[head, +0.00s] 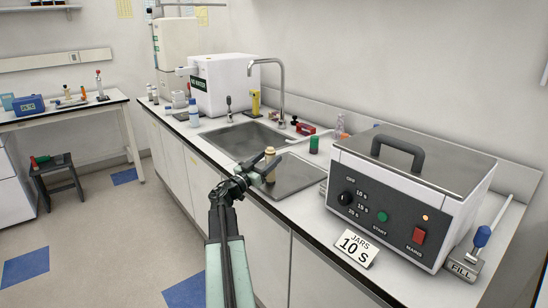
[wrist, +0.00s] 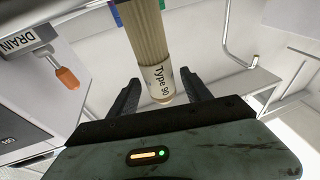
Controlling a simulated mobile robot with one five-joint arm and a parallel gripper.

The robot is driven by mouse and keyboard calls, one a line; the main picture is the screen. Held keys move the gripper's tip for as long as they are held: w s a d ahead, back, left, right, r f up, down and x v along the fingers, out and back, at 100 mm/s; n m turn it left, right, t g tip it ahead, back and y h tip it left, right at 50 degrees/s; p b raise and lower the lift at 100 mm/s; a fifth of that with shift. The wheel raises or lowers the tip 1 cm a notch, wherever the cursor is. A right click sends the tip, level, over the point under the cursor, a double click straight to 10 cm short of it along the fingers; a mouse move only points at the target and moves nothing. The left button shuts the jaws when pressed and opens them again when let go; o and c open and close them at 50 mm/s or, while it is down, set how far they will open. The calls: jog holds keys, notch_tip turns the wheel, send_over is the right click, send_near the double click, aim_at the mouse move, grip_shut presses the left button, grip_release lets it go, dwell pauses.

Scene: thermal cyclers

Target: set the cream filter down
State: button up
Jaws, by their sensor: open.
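The cream filter (head: 270,156) is a ribbed cylinder, upright over the grey drainboard (head: 297,178) beside the sink. In the wrist view the filter (wrist: 145,35) runs from the top edge down between my fingers, with a white "Type 90" label near its lower end in the picture. My gripper (head: 267,166) is around the filter in the head view. Its dark fingers stand apart on either side of the filter in the wrist view (wrist: 160,92), with gaps showing.
A grey heated bath (head: 400,190) with a lid handle stands right of the drainboard, with a "JARS 10 S" card (head: 354,247) before it. The sink (head: 240,139) and tap (head: 281,85) lie behind. A green-capped bottle (head: 313,145) and red item (head: 304,127) stand nearby.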

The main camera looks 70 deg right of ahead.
jog(key=b+v, duration=0.1)
jog(key=v, duration=0.7)
jog(key=shift+a+b, duration=0.25)
jog(key=shift+b, duration=0.05)
jog(key=shift+w+f, duration=0.1)
jog(key=w+a+f+n+t+y, duration=0.2)
jog(key=w+a+f+n+y, duration=0.1)
jog(key=w+a+f, duration=0.55)
jog(key=w+a+f+n+t+y, duration=0.35)
jog(key=w+a+f, duration=0.25)
jog(key=a, duration=0.5)
jog(key=w+a+f+n+t+y, duration=0.1)
jog(key=w+a+f+n+y, duration=0.25)
jog(key=w+a+f, duration=0.5)
jog(key=a+f+n+y, duration=0.2)
jog(key=a+n+y, duration=0.1)
jog(key=a, duration=1)
jog(key=w+a+f+n+y, duration=0.1)
jog(key=a+n, duration=0.4)
jog(key=a, duration=0.8)
jog(key=a+f+n+y, duration=0.3)
jog(key=a+n+y, duration=0.1)
jog(key=a, duration=0.9)
jog(key=shift+w+a+f+t+y, duration=0.25)
jog(key=shift+t+y, duration=0.2)
jog(key=shift+y, duration=0.25)
